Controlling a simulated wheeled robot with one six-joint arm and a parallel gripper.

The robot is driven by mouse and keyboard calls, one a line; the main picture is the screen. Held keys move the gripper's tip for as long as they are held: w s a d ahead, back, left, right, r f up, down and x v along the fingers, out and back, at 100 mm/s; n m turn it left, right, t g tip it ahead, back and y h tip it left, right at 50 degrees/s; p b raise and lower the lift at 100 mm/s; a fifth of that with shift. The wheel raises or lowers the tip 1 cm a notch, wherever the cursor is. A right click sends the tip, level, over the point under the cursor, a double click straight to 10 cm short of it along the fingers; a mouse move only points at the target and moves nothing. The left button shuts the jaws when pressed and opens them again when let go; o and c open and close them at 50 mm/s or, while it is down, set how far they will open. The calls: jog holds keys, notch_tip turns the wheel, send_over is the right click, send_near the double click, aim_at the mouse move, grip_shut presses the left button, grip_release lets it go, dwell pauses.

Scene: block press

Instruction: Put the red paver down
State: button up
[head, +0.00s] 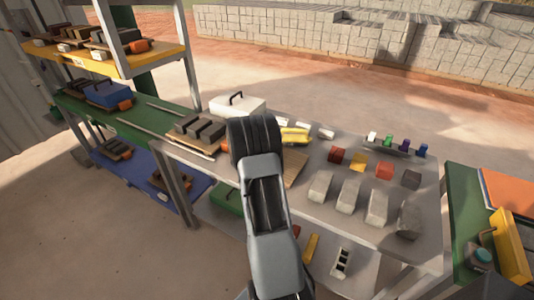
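A bright red block (384,169) sits on the grey table (325,222), in a row with a yellow block (358,162), a dark red block (336,155) and a dark grey block (411,180). I cannot tell which of the two red ones is the red paver, or whether another is held. My arm reaches up from the bottom over the table's left part. My gripper does not show; my own arm hides that area, so its fingers and anything in them are hidden.
Several grey stone blocks (377,207) stand along the table's front. Coloured pieces (404,145) line the back right. A wooden board with dark blocks (200,130) and a white case (237,105) lie left of my arm. A shelf rack (150,65) rises at left.

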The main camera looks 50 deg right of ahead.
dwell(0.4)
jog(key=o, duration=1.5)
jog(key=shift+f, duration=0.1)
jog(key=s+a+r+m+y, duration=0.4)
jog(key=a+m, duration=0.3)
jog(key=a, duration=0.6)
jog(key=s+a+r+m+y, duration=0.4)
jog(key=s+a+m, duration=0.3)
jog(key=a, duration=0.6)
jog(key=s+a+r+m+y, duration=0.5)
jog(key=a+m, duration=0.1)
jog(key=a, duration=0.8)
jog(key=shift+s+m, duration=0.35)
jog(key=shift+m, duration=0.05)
